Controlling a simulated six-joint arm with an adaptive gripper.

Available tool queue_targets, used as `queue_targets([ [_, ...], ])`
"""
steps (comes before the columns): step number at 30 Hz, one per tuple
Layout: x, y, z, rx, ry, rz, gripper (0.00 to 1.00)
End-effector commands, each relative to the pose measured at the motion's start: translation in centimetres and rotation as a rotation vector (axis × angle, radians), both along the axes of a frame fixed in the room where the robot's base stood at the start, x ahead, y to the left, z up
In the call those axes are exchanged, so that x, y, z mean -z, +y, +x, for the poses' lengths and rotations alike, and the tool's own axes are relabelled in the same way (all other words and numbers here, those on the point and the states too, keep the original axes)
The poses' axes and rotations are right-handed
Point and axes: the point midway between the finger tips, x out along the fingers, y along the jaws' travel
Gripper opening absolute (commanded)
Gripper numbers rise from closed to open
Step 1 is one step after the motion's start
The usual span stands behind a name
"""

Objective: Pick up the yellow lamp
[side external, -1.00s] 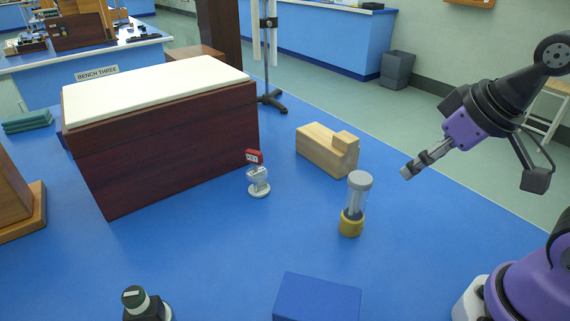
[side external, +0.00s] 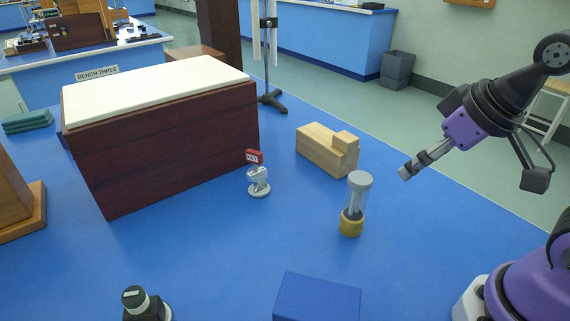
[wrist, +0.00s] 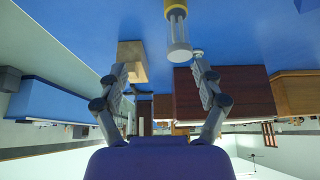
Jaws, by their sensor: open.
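The yellow lamp (side external: 351,222) stands upright on the blue bench. It has a yellow base, a clear glass tube and a grey cap. In the wrist view the lamp (wrist: 177,27) shows upside down at the top, with its grey cap toward the middle of the picture. My gripper (side external: 404,173) is in the air to the right of the lamp and above the bench, apart from it. In the wrist view my gripper (wrist: 158,72) has its two fingers spread wide with nothing between them.
A wooden block (side external: 322,150) lies behind the lamp. A small clear bulb on a white base (side external: 259,186) and a red item (side external: 254,156) stand left of it, before a large dark wooden box (side external: 170,145). A blue block (side external: 316,299) and a dark-capped item (side external: 140,302) are in front.

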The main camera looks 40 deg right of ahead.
Motion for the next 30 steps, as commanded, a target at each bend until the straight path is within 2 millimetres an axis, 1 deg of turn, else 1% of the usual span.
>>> queue_targets([
  [8, 0.0, 0.0, 0.0, 0.002, 0.003, 0.001, 0.81],
  [11, -0.2, 0.2, 0.5, 0.02, 0.041, 0.014, 0.81],
  [14, -0.5, 0.6, 1.8, 0.068, 0.128, 0.042, 0.81],
  [16, -0.5, 1.0, 2.9, 0.117, 0.207, 0.061, 0.81],
  [22, 0.4, 2.2, 5.9, 0.254, 0.403, 0.084, 0.81],
  [24, 0.8, 2.5, 6.6, 0.289, 0.446, 0.083, 0.81],
  [27, 1.3, 2.8, 7.1, 0.316, 0.481, 0.081, 0.81],
  [30, 2.6, 2.8, 7.3, 0.326, 0.493, 0.08, 0.81],
])
